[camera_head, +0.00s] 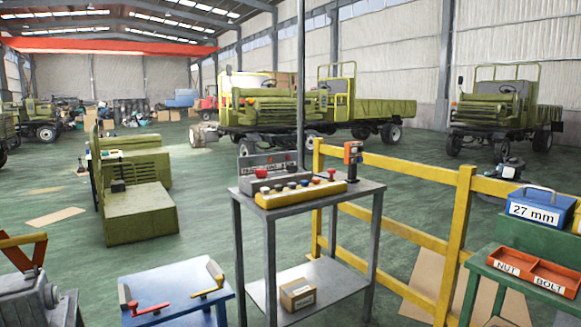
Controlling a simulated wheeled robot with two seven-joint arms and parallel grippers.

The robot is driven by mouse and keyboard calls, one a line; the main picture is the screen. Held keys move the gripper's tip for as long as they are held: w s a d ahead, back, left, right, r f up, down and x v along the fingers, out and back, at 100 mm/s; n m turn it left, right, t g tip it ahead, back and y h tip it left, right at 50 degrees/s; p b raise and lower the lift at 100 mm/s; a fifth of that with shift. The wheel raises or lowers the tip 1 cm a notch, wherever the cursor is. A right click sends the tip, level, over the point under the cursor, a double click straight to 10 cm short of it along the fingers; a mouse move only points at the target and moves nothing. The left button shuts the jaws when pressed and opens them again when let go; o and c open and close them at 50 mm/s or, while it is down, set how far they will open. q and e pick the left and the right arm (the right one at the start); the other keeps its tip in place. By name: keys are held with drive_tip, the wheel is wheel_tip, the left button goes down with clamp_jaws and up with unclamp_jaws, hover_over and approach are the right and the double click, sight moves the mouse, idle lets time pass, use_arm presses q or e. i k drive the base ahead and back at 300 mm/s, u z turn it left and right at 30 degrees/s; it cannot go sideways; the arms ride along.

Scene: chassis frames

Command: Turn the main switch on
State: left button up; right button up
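A grey metal stand (362,190) in the middle carries control gear on its top. A yellow box (300,194) lies along the top's front, with a row of small coloured buttons and a red mushroom button (331,172) at its right end. Behind it is a grey panel (252,163) with a label too small to read and a red knob (261,173) in front. An orange and black device (353,153) stands at the top's back right corner. I cannot tell which of these is the main switch, nor its position. Neither of my grippers is in view.
A cardboard box (298,293) sits on the stand's lower shelf. A yellow railing (400,170) runs behind and right. A blue table (170,277) with red and yellow handles stands front left. A green bench (530,284) with a red nut-and-bolt tray (534,268) and blue box (541,205) stands right.

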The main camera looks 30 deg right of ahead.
sight(260, 173)
drive_tip(key=z, duration=0.75)
drive_tip(key=i, duration=1.95)
drive_tip(key=u, duration=0.6)
